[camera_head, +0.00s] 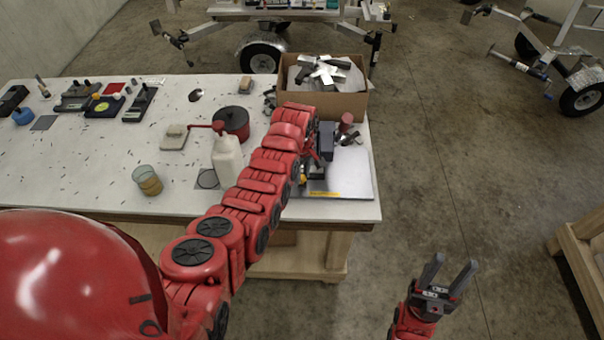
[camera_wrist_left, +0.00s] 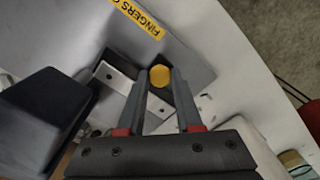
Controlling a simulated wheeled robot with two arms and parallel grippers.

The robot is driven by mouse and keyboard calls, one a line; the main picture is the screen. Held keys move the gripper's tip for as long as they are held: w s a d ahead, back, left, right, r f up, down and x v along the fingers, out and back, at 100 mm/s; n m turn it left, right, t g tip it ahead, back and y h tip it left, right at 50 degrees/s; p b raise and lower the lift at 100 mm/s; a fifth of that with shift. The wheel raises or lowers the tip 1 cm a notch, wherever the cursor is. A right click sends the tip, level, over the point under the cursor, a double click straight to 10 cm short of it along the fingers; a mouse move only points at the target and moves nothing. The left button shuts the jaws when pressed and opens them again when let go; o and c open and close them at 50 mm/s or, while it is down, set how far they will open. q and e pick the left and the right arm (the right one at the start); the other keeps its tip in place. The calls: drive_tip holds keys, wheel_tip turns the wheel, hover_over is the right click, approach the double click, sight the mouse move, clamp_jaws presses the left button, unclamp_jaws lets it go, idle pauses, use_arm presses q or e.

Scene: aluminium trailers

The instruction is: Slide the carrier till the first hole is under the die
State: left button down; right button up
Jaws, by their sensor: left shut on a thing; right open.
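My left gripper (camera_wrist_left: 163,88) reaches down in the left wrist view, with a finger on each side of a round yellow knob (camera_wrist_left: 160,75), and is shut on it. A light metal bar (camera_wrist_left: 114,76) with small dark marks, apparently the carrier, lies beside the left finger. A dark block (camera_wrist_left: 42,104), apparently part of the press, stands left of it. In the head view the press (camera_head: 326,141) is partly behind my left arm. The die and the holes cannot be made out. My right gripper (camera_head: 446,278) is open and empty over the floor, off the table's right side.
A metal base plate (camera_head: 350,178) with a yellow warning label (camera_head: 322,194) lies at the table's right end. A cardboard box (camera_head: 336,104) of metal parts stands behind. A white bottle (camera_head: 228,158), a red pot (camera_head: 232,122) and an amber cup (camera_head: 148,180) stand left of my arm.

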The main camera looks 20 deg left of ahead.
use_arm(q)
drive_tip(key=b, duration=0.1)
drive_tip(key=d, duration=0.1)
drive_tip(key=b, duration=0.1)
drive_tip(key=shift+w+d+f+b, duration=0.25)
drive_tip(key=shift+w+d+b, duration=0.05)
drive_tip(key=shift+w+d, duration=0.1)
drive_tip(key=shift+d+r, duration=0.1)
drive_tip(key=shift+d, duration=0.15)
drive_tip(key=shift+r, duration=0.2)
drive_tip(key=c, duration=0.6)
unclamp_jaws()
